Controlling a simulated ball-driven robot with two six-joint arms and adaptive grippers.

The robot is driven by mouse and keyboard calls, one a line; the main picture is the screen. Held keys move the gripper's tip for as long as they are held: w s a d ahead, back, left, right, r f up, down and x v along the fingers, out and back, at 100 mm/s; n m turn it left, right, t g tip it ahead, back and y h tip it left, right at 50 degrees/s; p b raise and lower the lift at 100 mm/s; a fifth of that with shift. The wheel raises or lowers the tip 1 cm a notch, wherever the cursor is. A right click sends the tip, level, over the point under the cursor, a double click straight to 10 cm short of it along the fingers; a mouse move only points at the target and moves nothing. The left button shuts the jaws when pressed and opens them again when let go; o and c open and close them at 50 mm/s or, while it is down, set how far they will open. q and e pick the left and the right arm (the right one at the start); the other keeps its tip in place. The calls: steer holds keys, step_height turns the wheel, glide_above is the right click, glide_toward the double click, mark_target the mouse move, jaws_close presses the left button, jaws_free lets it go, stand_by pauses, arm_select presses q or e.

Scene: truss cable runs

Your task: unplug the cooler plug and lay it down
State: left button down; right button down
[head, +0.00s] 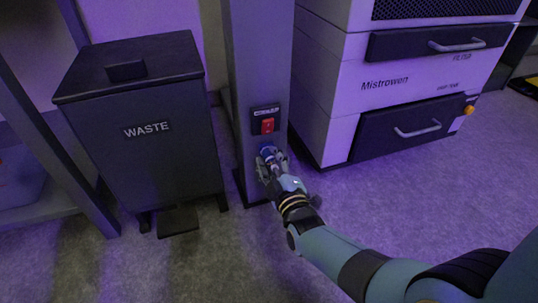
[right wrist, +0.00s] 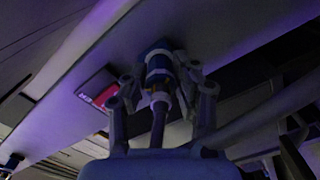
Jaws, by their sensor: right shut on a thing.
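The cooler plug (right wrist: 158,72) is a blue cylinder with pale rings and a dark cable running back from it. My right gripper (head: 268,157) is shut on the plug, low on the front of a grey column (head: 262,60). In the right wrist view the fingers (right wrist: 160,82) stand on both sides of the plug, and its far end meets the column's face. I cannot tell whether it is fully seated in a socket. In the head view the fingers hide part of the plug (head: 268,149). A red switch (head: 267,126) sits just above it. My left gripper is not in view.
A dark waste bin (head: 140,130) with a pedal stands left of the column. A white Mistrowen cabinet (head: 385,85) with dark drawers stands to the right. The carpet floor (head: 400,200) in front is mostly clear.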

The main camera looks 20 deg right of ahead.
steer(key=shift+s+d+p, duration=0.15)
steer(key=shift+s+p, duration=0.4)
steer(key=shift+s, duration=1.6)
